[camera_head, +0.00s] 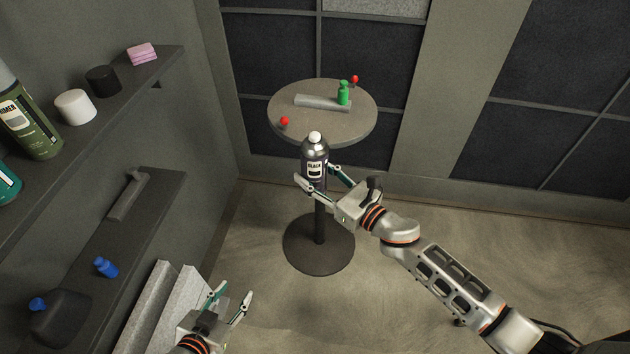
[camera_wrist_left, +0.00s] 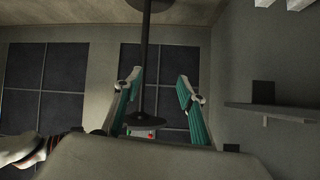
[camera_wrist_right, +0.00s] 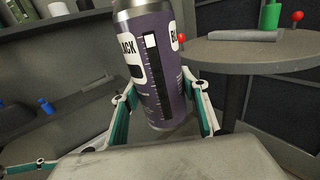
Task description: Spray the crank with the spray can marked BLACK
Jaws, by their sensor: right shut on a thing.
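The spray can marked BLACK (camera_head: 315,170) is dark with a white cap and stands upright in my right gripper (camera_head: 322,182). In the right wrist view its purple-grey body (camera_wrist_right: 160,75) sits between the two fingers (camera_wrist_right: 165,115), and its top is cut off. A grey bar (camera_head: 315,102), which looks like the crank, lies on the round table (camera_head: 350,128), beyond the can. The bar also shows in the right wrist view (camera_wrist_right: 240,36). My left gripper (camera_head: 233,298) is open and empty, low by the shelves; its parted fingers show in the left wrist view (camera_wrist_left: 158,85).
Red balls (camera_head: 284,121) (camera_head: 354,79) are at the table's rim. Shelves on the left hold a green can (camera_head: 30,125), jars, a pink block (camera_head: 142,54) and another grey part (camera_head: 127,196). Floor to the right is clear.

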